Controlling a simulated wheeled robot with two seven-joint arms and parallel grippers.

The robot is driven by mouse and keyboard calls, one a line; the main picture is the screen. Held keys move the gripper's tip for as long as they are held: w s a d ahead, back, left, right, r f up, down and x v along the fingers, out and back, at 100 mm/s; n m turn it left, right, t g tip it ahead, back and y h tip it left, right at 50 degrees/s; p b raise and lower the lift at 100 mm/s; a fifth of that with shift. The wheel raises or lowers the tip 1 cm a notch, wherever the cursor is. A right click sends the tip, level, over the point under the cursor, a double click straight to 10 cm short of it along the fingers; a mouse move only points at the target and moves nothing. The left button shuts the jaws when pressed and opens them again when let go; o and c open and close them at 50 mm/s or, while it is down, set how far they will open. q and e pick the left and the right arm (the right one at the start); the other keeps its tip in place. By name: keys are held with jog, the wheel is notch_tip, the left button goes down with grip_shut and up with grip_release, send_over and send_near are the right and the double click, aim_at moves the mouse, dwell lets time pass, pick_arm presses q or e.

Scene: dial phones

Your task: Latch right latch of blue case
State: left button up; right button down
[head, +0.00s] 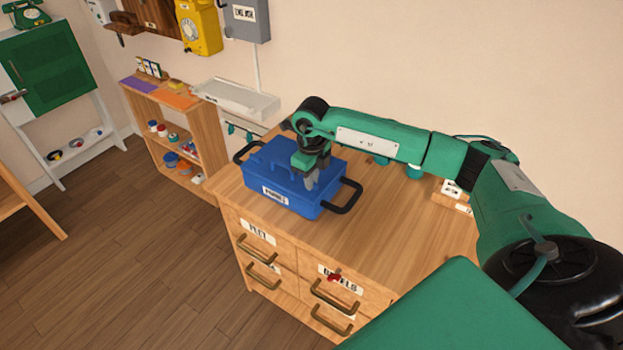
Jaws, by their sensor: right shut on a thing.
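The blue case (280,180) sits closed on the wooden drawer cabinet (390,225), with black handles at its left and right ends and a white label on its front. My right gripper (309,182) reaches over the case from the right and points down at the right part of its lid and front edge. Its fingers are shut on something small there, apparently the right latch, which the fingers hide. The left latch is too small to make out. My left gripper is not in view.
A red object (334,275) is at the upper drawer on the right of the cabinet front. A small white-labelled item (451,189) stands at the cabinet's right back. The cabinet top right of the case is mostly clear. An open shelf (165,130) stands behind left.

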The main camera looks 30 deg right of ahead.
dwell(0.3)
jog(key=c, duration=1.5)
grip_release()
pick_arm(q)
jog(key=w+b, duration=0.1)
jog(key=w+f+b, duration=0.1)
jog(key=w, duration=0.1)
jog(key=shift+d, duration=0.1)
pick_arm(e)
notch_tip(320, 180, up, 14)
jog(key=shift+f, duration=0.1)
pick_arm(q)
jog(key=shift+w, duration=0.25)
